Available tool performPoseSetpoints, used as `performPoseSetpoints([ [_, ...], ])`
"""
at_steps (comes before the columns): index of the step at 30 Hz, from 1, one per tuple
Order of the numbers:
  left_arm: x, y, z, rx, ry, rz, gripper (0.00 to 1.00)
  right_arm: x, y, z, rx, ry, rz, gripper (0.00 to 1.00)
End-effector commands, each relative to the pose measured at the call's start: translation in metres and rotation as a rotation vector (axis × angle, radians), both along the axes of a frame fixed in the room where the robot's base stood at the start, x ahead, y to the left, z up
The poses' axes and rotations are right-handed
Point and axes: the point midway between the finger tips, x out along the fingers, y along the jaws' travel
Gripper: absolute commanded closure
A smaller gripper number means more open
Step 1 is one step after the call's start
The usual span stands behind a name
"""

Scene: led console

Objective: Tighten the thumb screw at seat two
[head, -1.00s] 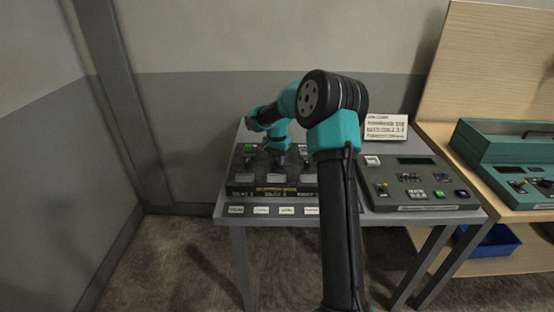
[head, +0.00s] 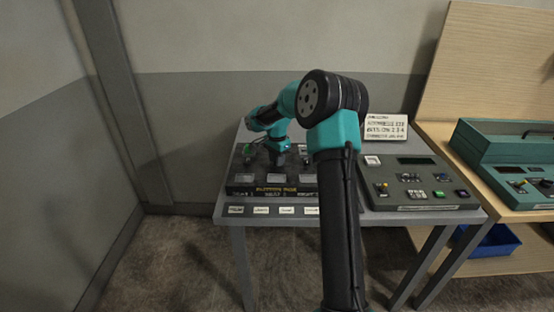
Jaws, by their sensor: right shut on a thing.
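A dark panel (head: 243,181) with a row of seats stands at the left of the grey table. Seat labels run along its front edge; the middle one (head: 273,193) appears to mark seat two. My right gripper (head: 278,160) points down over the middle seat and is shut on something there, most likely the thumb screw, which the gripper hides. The right arm covers the right part of the panel. My left gripper is not in view.
A second console (head: 425,170) with a display and buttons stands on the right of the table. A white sign (head: 386,127) stands behind it. A wooden bench with a teal case (head: 505,142) is at far right. Pale tags (head: 261,210) line the table's front edge.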

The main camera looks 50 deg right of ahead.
Motion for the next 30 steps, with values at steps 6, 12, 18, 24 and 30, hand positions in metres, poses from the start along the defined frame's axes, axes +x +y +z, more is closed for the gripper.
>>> performPoseSetpoints([
  [6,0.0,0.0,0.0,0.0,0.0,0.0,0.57,0.001,-0.001,0.003,-0.003,-0.005,0.0,0.58],
  [12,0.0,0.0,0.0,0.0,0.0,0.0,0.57,0.0,0.0,0.001,-0.001,-0.002,0.001,0.47],
  [18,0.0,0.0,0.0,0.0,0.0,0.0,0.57,0.0,0.0,0.002,-0.001,-0.002,0.001,0.47],
  [24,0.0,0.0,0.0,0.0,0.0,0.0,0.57,0.001,0.0,0.017,-0.002,-0.003,0.001,0.47],
  [30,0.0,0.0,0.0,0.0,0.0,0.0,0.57,0.001,0.0,0.05,-0.002,-0.005,0.0,0.47],
])
